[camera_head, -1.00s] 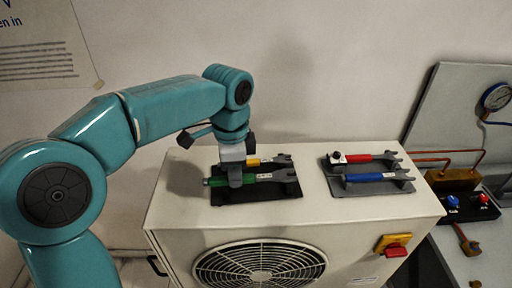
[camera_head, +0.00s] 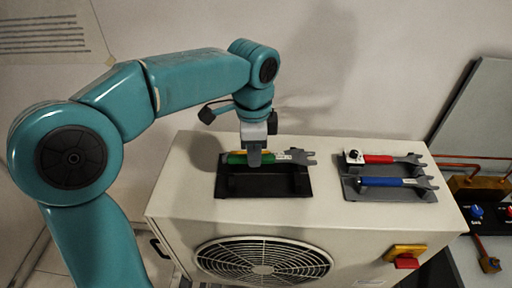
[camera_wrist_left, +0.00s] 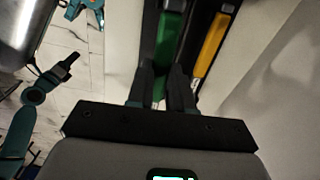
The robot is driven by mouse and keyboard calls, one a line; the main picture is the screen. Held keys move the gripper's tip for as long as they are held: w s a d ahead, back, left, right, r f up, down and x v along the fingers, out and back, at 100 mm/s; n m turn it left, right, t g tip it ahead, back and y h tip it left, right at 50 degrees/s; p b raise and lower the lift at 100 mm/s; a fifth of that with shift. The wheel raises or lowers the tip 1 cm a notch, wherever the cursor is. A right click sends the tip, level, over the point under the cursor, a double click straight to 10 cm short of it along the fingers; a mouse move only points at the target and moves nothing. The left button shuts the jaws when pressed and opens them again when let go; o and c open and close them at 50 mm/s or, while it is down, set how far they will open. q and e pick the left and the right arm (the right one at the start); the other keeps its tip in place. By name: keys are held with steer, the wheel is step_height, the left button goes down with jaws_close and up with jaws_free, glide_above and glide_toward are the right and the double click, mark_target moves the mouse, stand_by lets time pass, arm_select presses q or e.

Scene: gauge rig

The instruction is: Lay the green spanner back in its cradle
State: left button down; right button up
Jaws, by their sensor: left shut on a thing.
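My left gripper (camera_head: 254,160) is shut on the handle of the green spanner (camera_head: 237,158), above the black cradle (camera_head: 262,190). The spanner lies level, its grey open jaw end pointing right. The yellow spanner (camera_head: 268,153) is behind it and mostly hidden by the green spanner and my gripper. The front part of the black cradle is bare. In the left wrist view, the green handle (camera_wrist_left: 169,40) is at the fingers and the yellow handle (camera_wrist_left: 211,45) is to its right. My right gripper is not in view.
A grey cradle (camera_head: 390,192) to the right holds a red spanner (camera_head: 380,159) and a blue spanner (camera_head: 385,182). All stand on a cream fan unit (camera_head: 200,208) with a red-and-yellow switch (camera_head: 406,257). A wall is close behind.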

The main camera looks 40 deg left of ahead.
arm_select(q)
steer(key=shift+s+a+f+b, duration=0.1)
steer(key=shift+a+f+b, duration=0.15)
steer(key=shift+f+b, duration=0.35)
step_height(320, 180, down, 3)
steer(key=shift+d+f+b, duration=0.15)
steer(key=shift+f+b, duration=0.05)
steer(key=shift+b, duration=1)
steer(key=shift+f, duration=0.25)
steer(key=shift+a+f, duration=0.2)
steer(key=shift+a, duration=0.05)
steer(key=shift+d+r, duration=0.1)
steer(key=shift+d, duration=0.1)
steer(key=shift+a, duration=0.15)
